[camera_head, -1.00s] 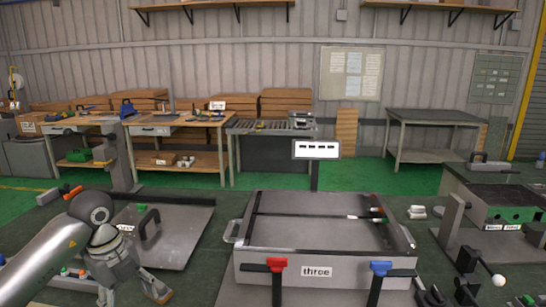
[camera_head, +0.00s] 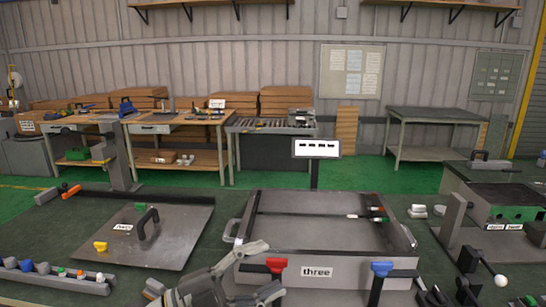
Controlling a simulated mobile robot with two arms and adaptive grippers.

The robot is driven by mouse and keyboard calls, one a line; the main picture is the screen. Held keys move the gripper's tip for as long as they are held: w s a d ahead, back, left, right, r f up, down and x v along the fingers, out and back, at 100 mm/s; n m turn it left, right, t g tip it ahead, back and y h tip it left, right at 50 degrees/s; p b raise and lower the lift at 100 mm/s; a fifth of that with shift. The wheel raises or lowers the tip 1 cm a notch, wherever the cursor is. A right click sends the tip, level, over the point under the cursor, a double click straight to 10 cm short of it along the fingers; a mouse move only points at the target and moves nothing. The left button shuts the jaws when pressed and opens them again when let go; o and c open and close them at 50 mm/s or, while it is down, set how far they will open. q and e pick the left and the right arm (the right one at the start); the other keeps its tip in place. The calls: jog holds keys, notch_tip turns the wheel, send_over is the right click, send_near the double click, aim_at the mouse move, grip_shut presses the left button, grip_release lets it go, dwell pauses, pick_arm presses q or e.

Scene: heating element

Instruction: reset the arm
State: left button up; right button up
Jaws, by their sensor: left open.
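My left gripper (camera_head: 268,268) is low in the picture, at the front left corner of the grey box labelled "three" (camera_head: 345,272). Its two fingers are spread apart, with nothing seen between them. They point right towards the red-handled clamp (camera_head: 276,265) on the box's front; I cannot tell whether they touch it. A blue-handled clamp (camera_head: 381,268) stands further right on the same front. My right gripper is not in view.
A flat plate with a black handle (camera_head: 149,222) lies at left, with a yellow piece (camera_head: 100,246) on it. A rack of small coloured parts (camera_head: 62,276) is at front left. A lever with a white knob (camera_head: 498,281) stands at right. A sign (camera_head: 316,148) rises behind the box.

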pick_arm(q)
jog(key=w+a+n+t+y, duration=0.4)
jog(key=a+n+t+y, duration=0.6)
jog(key=n+t, duration=0.4)
jog(key=s+a+f+n+g+y, duration=0.25)
jog(key=a+f+n+y, duration=0.25)
jog(key=f, duration=0.3)
jog(key=s+a+f+n+g+y, duration=0.2)
jog(key=a+f+n+g+y, duration=0.25)
jog(key=f, duration=0.35)
jog(key=s+d+f+g, duration=0.1)
jog(key=s+f+g, duration=0.6)
jog(key=s, duration=0.5)
jog(key=s+f+g, duration=0.4)
jog(key=s+f, duration=0.6)
jog(key=s, duration=0.1)
notch_tip(320, 180, down, 23)
jog(key=g, duration=0.1)
jog(key=s+a+f+g, duration=0.1)
jog(key=s+a+f, duration=0.2)
jog(key=s+f, duration=1.4)
jog(key=shift+s+f, duration=0.3)
jog(key=shift+f, duration=0.25)
